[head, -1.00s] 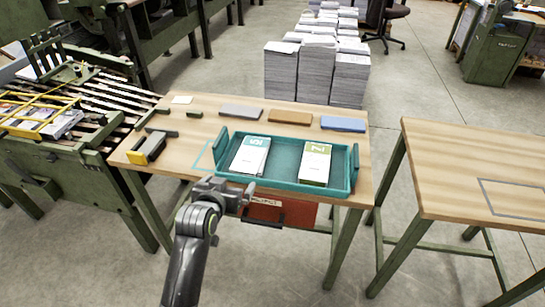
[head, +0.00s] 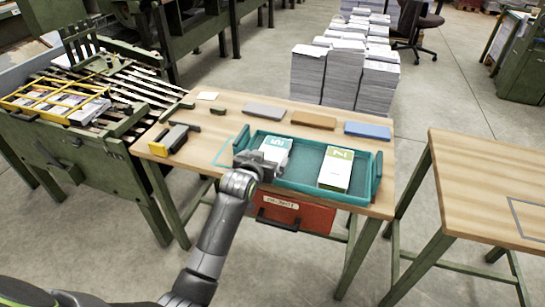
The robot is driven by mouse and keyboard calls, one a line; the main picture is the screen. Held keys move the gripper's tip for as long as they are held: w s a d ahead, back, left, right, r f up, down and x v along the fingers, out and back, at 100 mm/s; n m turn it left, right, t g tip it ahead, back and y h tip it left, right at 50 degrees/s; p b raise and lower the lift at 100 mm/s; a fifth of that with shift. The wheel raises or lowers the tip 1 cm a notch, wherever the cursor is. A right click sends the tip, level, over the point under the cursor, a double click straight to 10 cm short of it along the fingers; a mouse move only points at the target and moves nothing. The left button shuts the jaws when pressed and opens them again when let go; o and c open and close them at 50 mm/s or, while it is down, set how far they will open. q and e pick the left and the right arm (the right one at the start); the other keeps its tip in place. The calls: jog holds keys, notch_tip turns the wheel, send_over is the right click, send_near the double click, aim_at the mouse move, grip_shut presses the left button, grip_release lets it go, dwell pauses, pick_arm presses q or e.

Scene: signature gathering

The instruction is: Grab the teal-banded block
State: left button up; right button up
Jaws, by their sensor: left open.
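The teal-banded block (head: 276,151) is a white block with a teal end. It lies in the left part of the teal tray (head: 300,187) on the wooden table. My left gripper (head: 262,164) is over the tray's left front part, at the near end of this block, and hides its lower portion. The gripper is open; I cannot tell whether its fingers are around the block. A second block with a green band (head: 336,169) lies in the right part of the tray, apart from the gripper. My right gripper is out of view.
Grey (head: 264,111), brown (head: 314,120) and blue (head: 367,130) flat bars lie behind the tray. A yellow-and-black tool (head: 173,140) lies at the left. A red drawer (head: 293,214) hangs under the table. A second wooden table (head: 490,175) stands at right, its visible top clear.

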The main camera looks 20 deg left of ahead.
aim_at(272, 153)
pick_arm(q)
jog(key=shift+f+b+x, duration=0.2)
jog(key=shift+b+x, duration=0.2)
jog(key=shift+x, duration=2.65)
jog(key=shift+s+d, duration=0.1)
jog(key=c, duration=1.2)
